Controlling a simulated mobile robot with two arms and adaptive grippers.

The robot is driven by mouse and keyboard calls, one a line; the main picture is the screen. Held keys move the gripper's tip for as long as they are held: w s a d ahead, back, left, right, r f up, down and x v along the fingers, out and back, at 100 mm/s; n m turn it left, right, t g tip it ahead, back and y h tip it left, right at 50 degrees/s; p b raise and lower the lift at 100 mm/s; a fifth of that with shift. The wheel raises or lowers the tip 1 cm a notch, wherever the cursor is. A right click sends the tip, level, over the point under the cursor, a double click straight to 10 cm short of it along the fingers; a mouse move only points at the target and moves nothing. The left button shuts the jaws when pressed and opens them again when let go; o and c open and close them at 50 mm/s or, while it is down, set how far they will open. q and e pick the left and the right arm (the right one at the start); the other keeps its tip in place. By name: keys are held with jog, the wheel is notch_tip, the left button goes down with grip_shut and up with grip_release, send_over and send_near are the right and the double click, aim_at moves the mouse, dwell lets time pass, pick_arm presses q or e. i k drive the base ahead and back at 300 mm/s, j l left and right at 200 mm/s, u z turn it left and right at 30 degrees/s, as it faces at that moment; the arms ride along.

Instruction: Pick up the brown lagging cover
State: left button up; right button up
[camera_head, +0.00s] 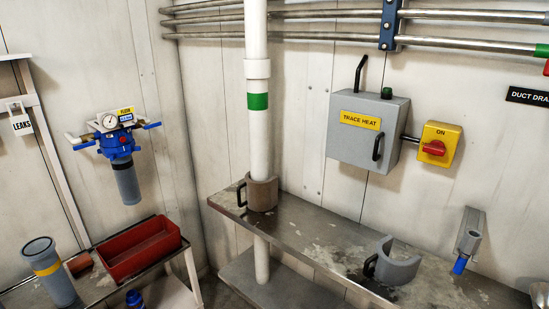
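The brown lagging cover (263,195) is a short, thick half-shell with a black handle on its left side. It stands upright at the foot of the white vertical pipe (260,150), on or just above the metal shelf. It sits against or around the pipe; I cannot tell how far it wraps. A similar grey cover (400,268) with a black handle lies on the shelf further right, its opening facing up and back. Neither of my grippers is in view.
The metal shelf (325,240) has free room between the two covers. A grey trace heat box (367,145) and yellow switch (437,144) are on the wall above. A grey bracket (470,235) is at right. A red tray (140,250) and a grey cylinder (48,270) stand at left.

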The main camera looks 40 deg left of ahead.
aim_at(262, 196)
jog(key=u, duration=1.25)
